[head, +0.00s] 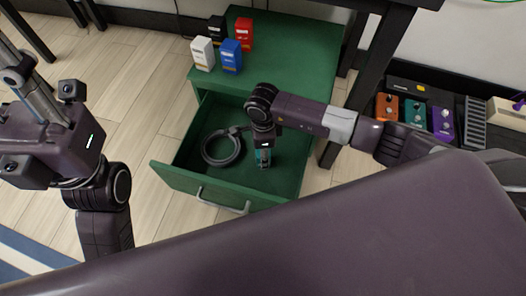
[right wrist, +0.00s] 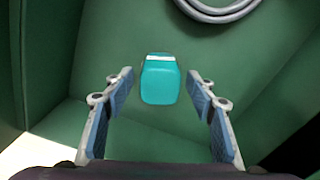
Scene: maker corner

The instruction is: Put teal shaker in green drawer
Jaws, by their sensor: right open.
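The teal shaker (right wrist: 160,82) is inside the open green drawer (head: 178,182), near the drawer's right side. In the right wrist view it lies just beyond and between my fingertips, with clear gaps on both sides. In the head view only a bit of teal (head: 263,157) shows by my right gripper (head: 264,158), which points down into the drawer. My right gripper is open, with its two blue-padded fingers (right wrist: 160,92) apart and not touching the shaker. My left gripper (head: 50,140) is raised at the far left, away from the drawer; its fingers are not clear.
A coiled grey cable (head: 222,150) lies in the drawer left of the shaker. On the green cabinet top (head: 290,70) stand a white box (head: 203,54), a blue box (head: 231,57), a red box (head: 244,33) and a black box (head: 217,28). A dark table leg (head: 365,75) stands to the right.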

